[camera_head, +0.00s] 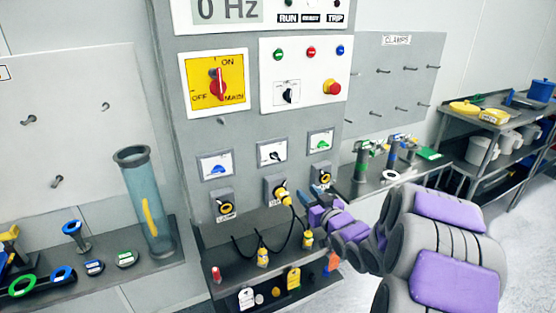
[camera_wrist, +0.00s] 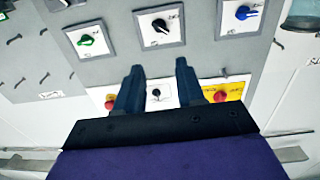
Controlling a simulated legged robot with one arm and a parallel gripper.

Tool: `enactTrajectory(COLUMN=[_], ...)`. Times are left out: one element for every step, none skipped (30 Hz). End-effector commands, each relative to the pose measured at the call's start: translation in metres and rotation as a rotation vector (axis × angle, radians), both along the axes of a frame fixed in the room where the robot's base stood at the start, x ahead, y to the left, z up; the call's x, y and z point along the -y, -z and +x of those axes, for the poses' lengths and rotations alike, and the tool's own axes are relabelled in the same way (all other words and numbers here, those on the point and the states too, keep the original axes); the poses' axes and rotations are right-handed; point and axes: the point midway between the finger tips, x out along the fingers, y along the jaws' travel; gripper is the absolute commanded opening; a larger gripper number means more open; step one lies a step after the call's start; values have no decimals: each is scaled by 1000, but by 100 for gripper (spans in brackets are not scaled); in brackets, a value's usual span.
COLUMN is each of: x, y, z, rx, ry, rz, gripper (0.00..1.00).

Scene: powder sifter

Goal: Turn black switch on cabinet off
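The cabinet (camera_head: 240,140) stands upright in front of me. Its black switch (camera_head: 272,155) is the middle one in a row of three on white plates; the pointer is slanted. The wrist view, which shows the cabinet inverted, has this black switch (camera_wrist: 160,25) beyond my fingertips. A smaller black knob (camera_head: 288,96) is on the upper white panel, and it also shows between my fingers in the wrist view (camera_wrist: 156,92). My gripper (camera_head: 320,190) is low, right of and below the black switch. In the wrist view my gripper (camera_wrist: 158,66) is open and empty, its fingers apart.
A blue switch (camera_head: 217,168) and a green switch (camera_head: 320,145) flank the black one. Yellow plugs (camera_head: 280,194) with hanging black cables are below. A red main switch (camera_head: 217,85) and a red button (camera_head: 332,87) are above. Shelves with items stand at both sides.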

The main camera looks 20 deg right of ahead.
Motion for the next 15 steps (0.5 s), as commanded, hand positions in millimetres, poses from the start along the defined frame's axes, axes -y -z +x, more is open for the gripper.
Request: enactTrajectory(x=[2, 1, 1, 2, 2, 2, 2, 2, 2, 3, 3, 3, 3, 3, 3], y=[0, 1, 1, 2, 1, 1, 0, 0, 1, 2, 2, 3, 3, 2, 3], z=[-8, -13, -19, -23, -27, -32, -36, -39, -41, -42, -44, -45, -47, -48, -50], rx=[-3, -4, -6, -7, -7, -6, -5, -4, -1, -2, -2, -3, -2, -1, -1], ry=[4, 3, 3, 4, 3, 4, 3, 3, 3, 5, 6, 6, 7, 7, 7], rz=[1, 3, 3, 3, 3, 2, 1, 1, 2, 4, 6, 6, 6, 7, 8], gripper=[38, 38, 38, 38, 38, 38, 38, 38, 38, 38, 38, 38, 38, 38, 38])
